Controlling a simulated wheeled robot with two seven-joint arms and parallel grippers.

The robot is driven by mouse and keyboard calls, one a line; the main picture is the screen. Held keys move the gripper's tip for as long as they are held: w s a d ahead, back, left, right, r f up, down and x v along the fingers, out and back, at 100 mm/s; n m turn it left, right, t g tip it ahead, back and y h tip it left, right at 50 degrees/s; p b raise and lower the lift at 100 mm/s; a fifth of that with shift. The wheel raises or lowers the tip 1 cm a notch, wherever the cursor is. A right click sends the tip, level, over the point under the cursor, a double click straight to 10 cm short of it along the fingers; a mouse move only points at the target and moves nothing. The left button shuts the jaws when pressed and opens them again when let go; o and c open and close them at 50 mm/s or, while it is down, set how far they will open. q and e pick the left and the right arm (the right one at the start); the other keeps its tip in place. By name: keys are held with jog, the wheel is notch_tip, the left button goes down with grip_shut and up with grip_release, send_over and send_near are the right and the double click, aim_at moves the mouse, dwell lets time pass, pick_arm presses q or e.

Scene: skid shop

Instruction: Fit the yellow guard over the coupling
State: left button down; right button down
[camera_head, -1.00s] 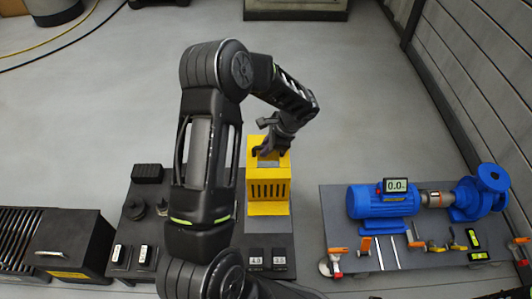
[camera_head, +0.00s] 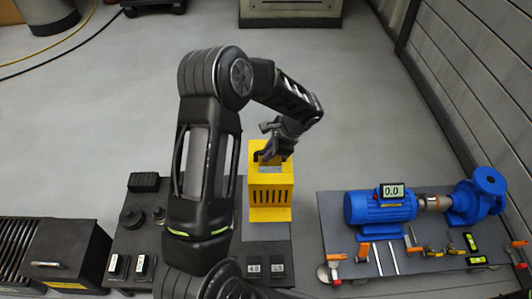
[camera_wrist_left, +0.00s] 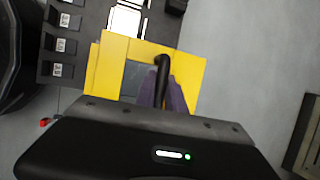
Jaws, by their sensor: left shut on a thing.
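The yellow guard (camera_head: 270,202) is a slotted box with a flange along its bottom, at the middle of the head view. My left gripper (camera_head: 272,155) is shut on its top. In the left wrist view the fingers (camera_wrist_left: 161,88) close on a dark bar at the top of the guard (camera_wrist_left: 188,72). Whether the guard hangs clear of the board beneath it is hard to tell. The coupling (camera_head: 433,202) is a bare metal piece between the blue motor (camera_head: 380,207) and the blue pump (camera_head: 488,192), to the right of the guard. My right gripper is not in view.
The motor and pump stand on a grey base plate (camera_head: 350,270) with orange-handled clamps along its front. A dark board (camera_head: 126,240) with labelled blocks lies under and left of the guard. A black box (camera_head: 65,252) stands at far left.

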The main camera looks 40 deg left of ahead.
pick_arm(q)
jog(key=d+r+m, duration=0.1)
jog(key=d+r, duration=1.5)
jog(key=d, duration=0.4)
jog(key=shift+s+d+r+m+t, duration=0.3)
jog(key=shift+s+r+m, duration=0.1)
jog(key=shift+s, duration=0.05)
